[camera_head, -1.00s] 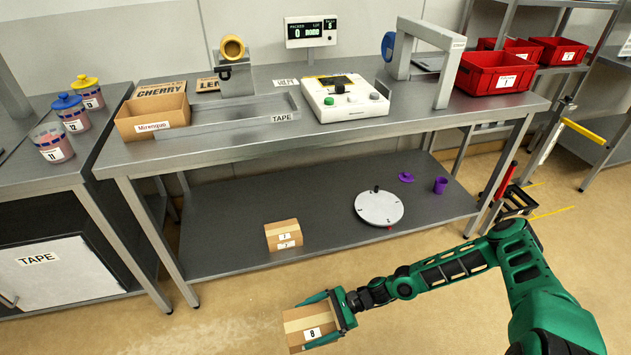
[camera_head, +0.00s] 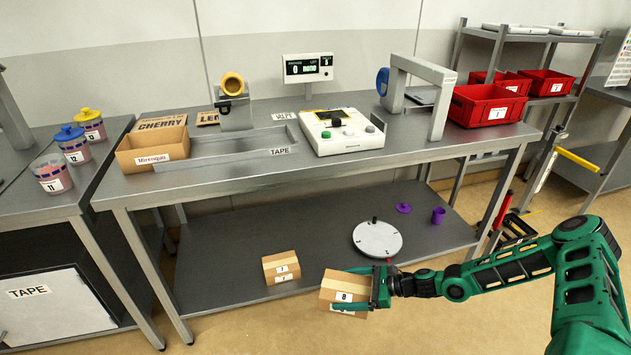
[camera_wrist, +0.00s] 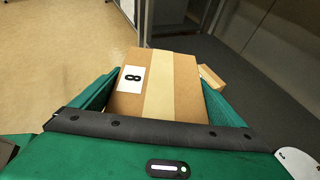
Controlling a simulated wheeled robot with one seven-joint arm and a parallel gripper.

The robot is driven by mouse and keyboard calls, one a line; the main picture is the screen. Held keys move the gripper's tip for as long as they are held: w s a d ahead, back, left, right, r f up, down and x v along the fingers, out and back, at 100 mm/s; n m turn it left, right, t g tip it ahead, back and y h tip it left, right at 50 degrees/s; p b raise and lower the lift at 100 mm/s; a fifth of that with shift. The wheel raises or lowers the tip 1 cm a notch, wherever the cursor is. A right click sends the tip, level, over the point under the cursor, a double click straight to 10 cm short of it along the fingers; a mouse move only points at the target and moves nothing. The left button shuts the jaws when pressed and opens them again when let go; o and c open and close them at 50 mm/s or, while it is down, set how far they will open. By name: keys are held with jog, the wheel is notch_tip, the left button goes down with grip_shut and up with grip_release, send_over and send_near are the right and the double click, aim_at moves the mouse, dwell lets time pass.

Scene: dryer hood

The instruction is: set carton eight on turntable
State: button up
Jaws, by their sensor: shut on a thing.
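Carton eight (camera_head: 340,283), a brown box with a tape strip and a white label "8", is in my gripper (camera_head: 364,288). My gripper is shut on it, one finger on each side, and holds it in front of the lower shelf. It fills the middle of the wrist view (camera_wrist: 156,85). The turntable (camera_head: 377,240), a round light-grey disc with a black knob, lies on the lower shelf, behind and to the right of the carton. Its white edge seems to show at the wrist view's lower right (camera_wrist: 297,162).
Another carton (camera_head: 281,267) stands on the lower shelf (camera_head: 225,240), left of the held one. A purple cup (camera_head: 438,215) and a small purple piece (camera_head: 404,208) lie beyond the turntable. The table top above (camera_head: 240,170) overhangs the shelf. Table legs bound it.

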jog(key=w+d+r+m+t+h, duration=0.25)
jog(key=w+d+r, duration=0.2)
jog(key=r, duration=0.45)
jog(key=w+d+r+m+t+h, duration=0.1)
jog(key=w+d+r+m+t, duration=0.25)
jog(key=d+r, duration=0.35)
jog(key=d+r+m+t+h, duration=0.2)
jog(key=d+r+m, duration=0.1)
jog(key=r, duration=0.7)
jog(key=d+r+m+t+h, duration=0.1)
jog(key=d+r+m+h, duration=0.2)
jog(key=r, duration=0.7)
jog(key=shift+s+d+t+h, duration=0.35)
jog(key=shift+s+d+t, duration=0.05)
jog(key=shift+d, duration=0.55)
